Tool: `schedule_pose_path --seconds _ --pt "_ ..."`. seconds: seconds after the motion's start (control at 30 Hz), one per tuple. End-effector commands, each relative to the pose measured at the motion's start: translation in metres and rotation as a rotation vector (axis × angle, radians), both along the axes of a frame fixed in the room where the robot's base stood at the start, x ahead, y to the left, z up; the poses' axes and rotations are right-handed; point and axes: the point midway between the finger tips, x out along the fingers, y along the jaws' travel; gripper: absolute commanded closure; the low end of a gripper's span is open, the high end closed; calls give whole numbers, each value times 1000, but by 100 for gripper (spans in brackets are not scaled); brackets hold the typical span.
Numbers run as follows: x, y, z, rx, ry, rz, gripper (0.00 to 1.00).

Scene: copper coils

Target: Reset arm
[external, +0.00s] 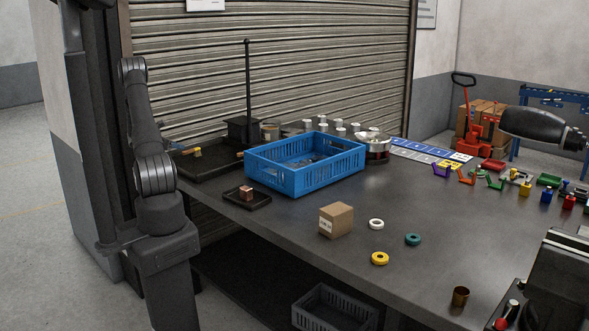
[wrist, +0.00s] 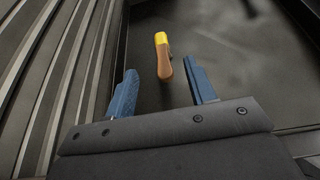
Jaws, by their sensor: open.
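My gripper (wrist: 160,92) is open, with its two blue fingers apart and nothing between the tips. In the external view it is mostly hidden behind my arm, near the left end of the black tray (external: 205,172). A small piece with a yellow end and an orange-brown body (wrist: 164,58) lies in the dark tray beyond the fingertips in the wrist view. It also shows as a small yellow-orange piece in the external view (external: 197,152). A copper-coloured block (external: 246,192) sits on a small black tray (external: 262,203).
A blue crate (external: 290,180) stands mid-table, with a black post stand (external: 243,130) behind it. A cardboard box (external: 336,220), rings (external: 380,258) and a copper cup (external: 460,296) are toward the front. The shutter (external: 330,60) rises close behind the table. The front middle has free room.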

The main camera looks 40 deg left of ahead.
Motion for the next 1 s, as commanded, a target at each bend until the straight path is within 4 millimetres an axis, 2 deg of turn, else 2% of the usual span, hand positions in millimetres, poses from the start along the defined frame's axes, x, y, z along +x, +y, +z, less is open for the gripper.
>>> schedule_pose_path --seconds 0.5,0.6,0.7,1.0 --pt "94 2 -42 -1 1 -3 50" --pt "92 4 -22 5 -3 0 50" --pt "92 3 -11 4 -1 -2 50" --pt "91 3 1 1 0 0 50"
